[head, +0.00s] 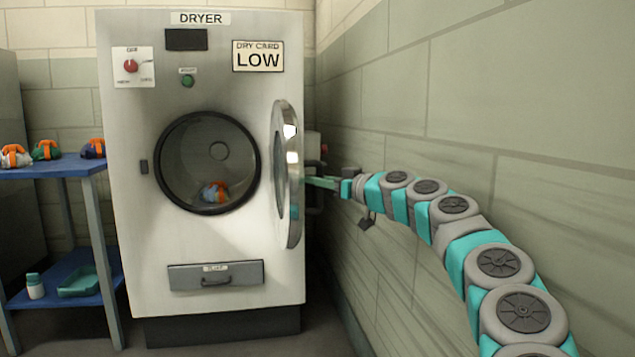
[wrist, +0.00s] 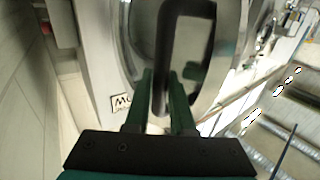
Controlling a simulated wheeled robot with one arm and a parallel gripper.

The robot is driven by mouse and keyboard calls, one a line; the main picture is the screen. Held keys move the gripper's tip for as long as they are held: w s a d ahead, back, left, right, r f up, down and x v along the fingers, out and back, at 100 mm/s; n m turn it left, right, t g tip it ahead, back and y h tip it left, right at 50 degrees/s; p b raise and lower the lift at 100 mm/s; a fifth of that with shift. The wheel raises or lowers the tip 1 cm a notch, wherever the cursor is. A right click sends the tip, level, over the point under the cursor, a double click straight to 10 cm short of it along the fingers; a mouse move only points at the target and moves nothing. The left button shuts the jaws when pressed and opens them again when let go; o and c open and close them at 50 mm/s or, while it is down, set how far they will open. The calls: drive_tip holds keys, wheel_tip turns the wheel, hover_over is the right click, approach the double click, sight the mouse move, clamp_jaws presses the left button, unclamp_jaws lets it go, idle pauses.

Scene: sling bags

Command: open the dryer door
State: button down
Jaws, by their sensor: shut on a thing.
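The dryer (head: 225,245) stands ahead with its round opening (head: 190,160) uncovered. Its round door (head: 288,215) is swung out to the right and shows nearly edge-on. Inside the drum lies a bundle with orange and pale blue parts (head: 214,192). My gripper (head: 314,183) is at the door's right side, at mid height. In the wrist view, the green fingers of my gripper (wrist: 161,85) are on both sides of the dark door handle (wrist: 168,45) and shut on it. The handle is hidden in the head view.
A green-grey block wall (head: 470,110) runs close along my arm on the right. A blue table (head: 55,165) with several bundles stands left of the dryer. A bottle and a teal tray (head: 80,284) are on its lower shelf. Floor before the dryer looks clear.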

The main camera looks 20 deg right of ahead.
drive_tip(key=shift+d+r, duration=0.1)
drive_tip(key=c, duration=0.8)
unclamp_jaws()
drive_tip(key=shift+s, duration=0.1)
drive_tip(key=shift+o, duration=0.2)
drive_tip(key=shift+a, duration=0.3)
